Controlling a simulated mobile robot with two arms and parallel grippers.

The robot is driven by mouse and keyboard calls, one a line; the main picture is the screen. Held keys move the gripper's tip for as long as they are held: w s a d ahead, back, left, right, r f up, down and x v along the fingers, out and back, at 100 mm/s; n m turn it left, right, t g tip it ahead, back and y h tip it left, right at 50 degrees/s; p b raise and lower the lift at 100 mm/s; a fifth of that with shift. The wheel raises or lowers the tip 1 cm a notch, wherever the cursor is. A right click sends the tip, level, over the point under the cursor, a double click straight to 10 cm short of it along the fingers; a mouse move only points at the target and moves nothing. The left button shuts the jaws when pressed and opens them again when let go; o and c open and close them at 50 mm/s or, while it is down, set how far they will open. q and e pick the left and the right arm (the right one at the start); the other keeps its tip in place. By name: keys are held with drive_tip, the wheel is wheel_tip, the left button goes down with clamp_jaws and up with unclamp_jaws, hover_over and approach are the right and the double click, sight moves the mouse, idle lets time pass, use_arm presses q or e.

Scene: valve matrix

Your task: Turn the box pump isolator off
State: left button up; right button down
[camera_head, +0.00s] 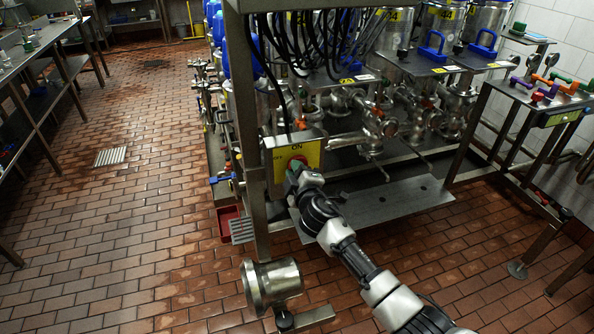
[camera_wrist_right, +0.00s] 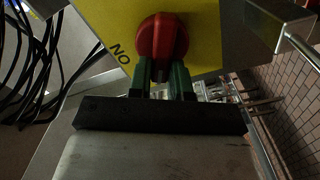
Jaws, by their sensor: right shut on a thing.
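The box pump isolator is a metal box with a yellow plate (camera_head: 313,153) on the steel frame, just left of the picture's centre in the head view. "ON" is printed at the plate's top; the lettering at its left is partly cut off. Its red knob (camera_wrist_right: 163,36) shows large in the right wrist view, in front of the yellow plate (camera_wrist_right: 207,18). My right gripper (camera_head: 294,167) is at the plate, its green fingers (camera_wrist_right: 166,78) shut on either side of the knob. In the head view the gripper mostly hides the knob. My left gripper is out of view.
Black cables (camera_head: 322,45) hang above the box, and a steel frame post (camera_head: 248,130) stands left of it. Valves and pipes (camera_head: 375,125) crowd behind. A metal cylinder (camera_head: 273,284) stands low in front. The tiled floor (camera_head: 100,230) at left is largely clear.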

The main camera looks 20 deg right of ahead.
drive_tip(key=n, duration=0.2)
drive_tip(key=f+n, duration=0.1)
drive_tip(key=n, duration=0.2)
drive_tip(key=shift+a, duration=0.1)
drive_tip(key=shift+n, duration=0.3)
idle(0.4)
drive_tip(key=c, duration=1)
unclamp_jaws()
drive_tip(key=shift+c, duration=0.2)
drive_tip(key=shift+s, duration=0.1)
drive_tip(key=s, duration=1)
drive_tip(key=shift+s, duration=0.35)
